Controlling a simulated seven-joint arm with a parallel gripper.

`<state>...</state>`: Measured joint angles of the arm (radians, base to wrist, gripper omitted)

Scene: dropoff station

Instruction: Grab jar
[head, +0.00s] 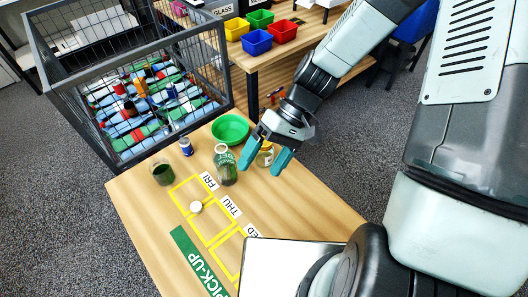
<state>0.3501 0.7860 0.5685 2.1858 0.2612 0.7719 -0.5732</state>
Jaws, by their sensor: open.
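A small jar (265,156) with yellow and pale parts stands on the wooden table (318,205) near its back right edge. My gripper (260,167) is open, with its two teal fingers pointing down. In the picture the jar shows between the fingers, partly covered by the right one. I cannot tell whether the fingers are around it or above and in front of it. A taller green glass bottle or jar (225,168) stands just left of the fingers. A dark green glass vessel (163,174) stands farther left.
A green bowl (230,129) and a small blue can (186,147) stand behind the bottle. A white round item (196,207) lies in a yellow-taped square. A wire cage (165,42) of bottles and cans adjoins the table's back left.

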